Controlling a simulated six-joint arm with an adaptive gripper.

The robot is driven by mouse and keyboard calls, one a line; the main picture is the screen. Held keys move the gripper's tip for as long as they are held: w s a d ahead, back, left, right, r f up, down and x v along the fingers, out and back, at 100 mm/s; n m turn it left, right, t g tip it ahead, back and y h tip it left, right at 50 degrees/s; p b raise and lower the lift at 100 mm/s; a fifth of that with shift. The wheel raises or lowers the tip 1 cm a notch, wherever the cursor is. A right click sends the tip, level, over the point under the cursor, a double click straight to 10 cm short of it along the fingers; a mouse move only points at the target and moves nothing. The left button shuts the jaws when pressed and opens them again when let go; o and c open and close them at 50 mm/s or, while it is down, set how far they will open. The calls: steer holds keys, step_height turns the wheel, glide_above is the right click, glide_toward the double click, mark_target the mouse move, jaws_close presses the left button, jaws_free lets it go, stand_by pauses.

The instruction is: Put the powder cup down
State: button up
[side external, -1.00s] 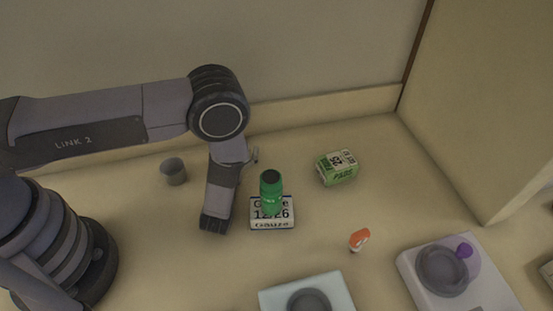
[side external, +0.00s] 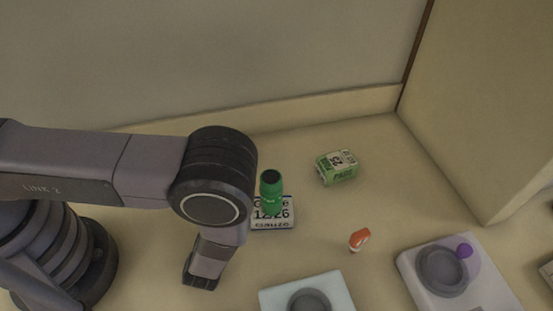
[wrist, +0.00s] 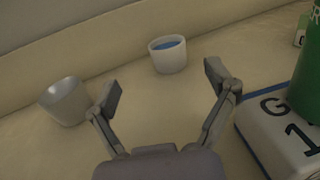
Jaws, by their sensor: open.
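In the wrist view, a white cup (wrist: 168,55) with blue contents stands upright on the counter near the wall. A grey, metallic-looking cup (wrist: 65,102) stands to its left. I cannot tell for sure which one is the powder cup; the blue contents may be the powder. My gripper (wrist: 163,87) is open, with nothing between its fingers. The white cup appears beyond the fingertips, apart from them; the grey cup is outside the left finger. Both cups are hidden in the side view, where the gripper's fingers do not show either.
A green bottle (side external: 271,190) stands on a gauze box (side external: 273,222). A green-white box (side external: 337,167) sits behind it. An orange-white item (side external: 359,239) lies in front. A white unit with a grey dish (side external: 443,270) and a pale square piece (side external: 335,288) are at the front right.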

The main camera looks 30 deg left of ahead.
steer(key=a+r+n+g+y, duration=0.3)
steer(key=a+r+n+g, duration=0.4)
steer(key=r+n, duration=0.3)
steer(key=a+r+n+g+y, duration=0.2)
steer(key=a+r+n+g, duration=0.45)
steer(key=r, duration=0.65)
steer(key=s+a+r+n+t+h, duration=0.1)
steer(key=s+a+r+n+h, duration=0.1)
steer(key=s+r+n+h, duration=0.4)
steer(key=s+a+r+n+t+h, duration=0.1)
steer(key=s+r+n+h, duration=0.5)
steer(key=s+r+n, duration=0.2)
steer(key=shift+s+a+r+t+h, duration=0.35)
steer(key=shift+s+r, duration=0.15)
steer(key=shift+s, duration=0.65)
